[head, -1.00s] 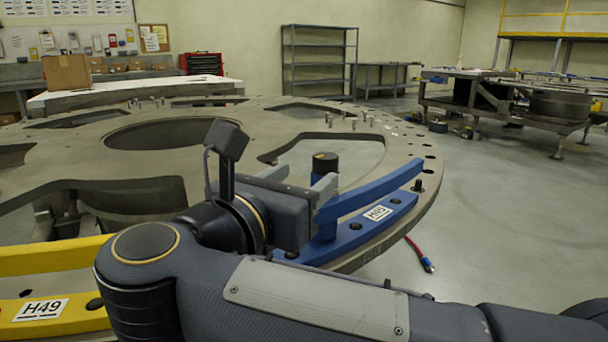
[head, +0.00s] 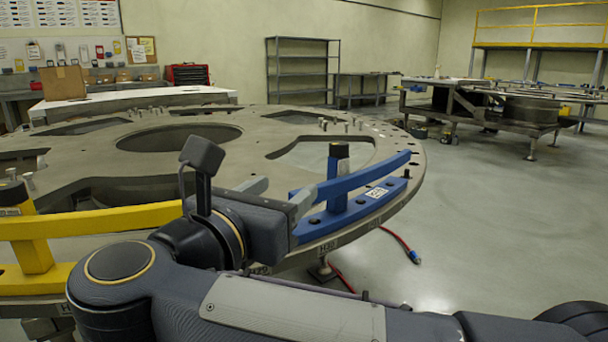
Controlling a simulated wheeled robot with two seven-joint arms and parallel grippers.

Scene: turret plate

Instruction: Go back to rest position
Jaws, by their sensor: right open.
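My right gripper (head: 283,193) is in front of the near rim of the large round turret plate (head: 232,165). Its jaws are open, and the light grey fingers reach toward the left end of a blue handle bracket (head: 365,205). The bracket is bolted on the plate's rim, with a white label and a black-topped post. I cannot tell whether the fingers touch the bracket. My right arm (head: 300,310) crosses the bottom of the view and hides part of the rim. My left gripper is not in view.
A yellow handle bracket (head: 90,222) sits on the rim at the left, partly behind my arm. The floor (head: 500,230) at the right is clear. A metal workbench (head: 480,105) stands farther back.

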